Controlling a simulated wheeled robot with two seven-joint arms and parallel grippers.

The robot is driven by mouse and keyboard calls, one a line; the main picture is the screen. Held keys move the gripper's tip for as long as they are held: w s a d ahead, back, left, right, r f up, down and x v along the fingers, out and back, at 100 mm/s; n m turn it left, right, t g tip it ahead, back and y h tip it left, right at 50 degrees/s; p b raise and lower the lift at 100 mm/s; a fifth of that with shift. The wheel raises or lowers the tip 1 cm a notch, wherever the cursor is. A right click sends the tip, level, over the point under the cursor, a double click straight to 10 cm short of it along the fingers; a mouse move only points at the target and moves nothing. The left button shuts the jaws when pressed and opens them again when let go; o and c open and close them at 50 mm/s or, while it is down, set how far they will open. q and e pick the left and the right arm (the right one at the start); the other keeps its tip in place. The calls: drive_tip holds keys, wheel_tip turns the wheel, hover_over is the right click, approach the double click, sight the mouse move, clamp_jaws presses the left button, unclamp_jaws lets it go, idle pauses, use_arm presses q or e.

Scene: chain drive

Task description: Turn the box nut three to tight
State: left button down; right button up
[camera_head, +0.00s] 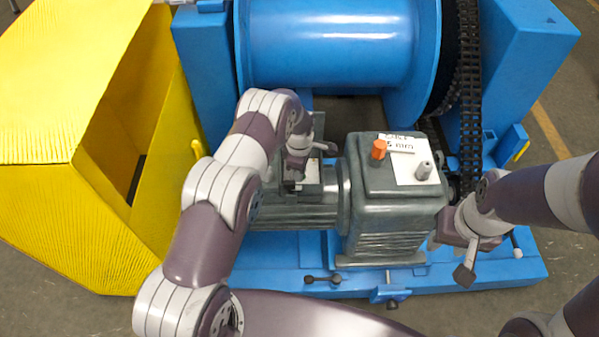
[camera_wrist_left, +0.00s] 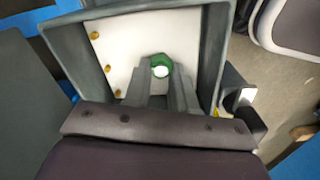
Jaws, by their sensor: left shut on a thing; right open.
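In the left wrist view an open grey terminal box (camera_wrist_left: 212,60) has a white inner panel (camera_wrist_left: 135,50). Several small brass-coloured studs (camera_wrist_left: 95,36) run along its left side. A green nut (camera_wrist_left: 160,66) with a pale centre sits near the middle of the panel. My left gripper (camera_wrist_left: 160,82) has its two grey fingers close around the green nut and is shut on it. In the head view my left gripper (camera_head: 294,182) reaches down into the box on the motor; its fingertips are mostly hidden. My right gripper (camera_head: 452,256) is open beside the motor's right side, apparently empty.
The grey motor housing (camera_head: 392,215) carries a labelled white plate (camera_head: 404,178), an orange cap (camera_head: 379,149) and a grey pin (camera_head: 424,170). A blue drum (camera_head: 335,45) and black chain (camera_head: 469,100) stand behind. A yellow guard (camera_head: 60,215) is at left.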

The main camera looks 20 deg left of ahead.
use_arm(q)
drive_tip(key=m+b, duration=0.1)
drive_tip(key=m, duration=0.2)
drive_tip(key=shift+w+f+m, duration=0.1)
drive_tip(key=shift+m, duration=0.3)
drive_tip(key=m+b, duration=0.1)
drive_tip(key=m, duration=0.2)
drive_tip(key=shift+w+d+m, duration=0.1)
drive_tip(key=shift+m, duration=0.2)
drive_tip(key=m+b, duration=0.1)
drive_tip(key=m, duration=0.2)
drive_tip(key=shift+m, duration=0.3)
drive_tip(key=m, duration=0.4)
drive_tip(key=shift+w+d+m+b, duration=0.1)
drive_tip(key=shift+d+m+b, duration=0.05)
drive_tip(key=shift+m+b, duration=0.15)
drive_tip(key=m, duration=0.3)
drive_tip(key=shift+d+m, duration=0.1)
drive_tip(key=shift+m, duration=0.2)
drive_tip(key=m, duration=0.4)
drive_tip(key=shift+d+m, duration=0.1)
drive_tip(key=shift+m, duration=0.2)
drive_tip(key=m, duration=0.3)
drive_tip(key=shift+r, duration=0.2)
drive_tip(key=shift+d+m, duration=0.1)
drive_tip(key=shift+m, duration=2)
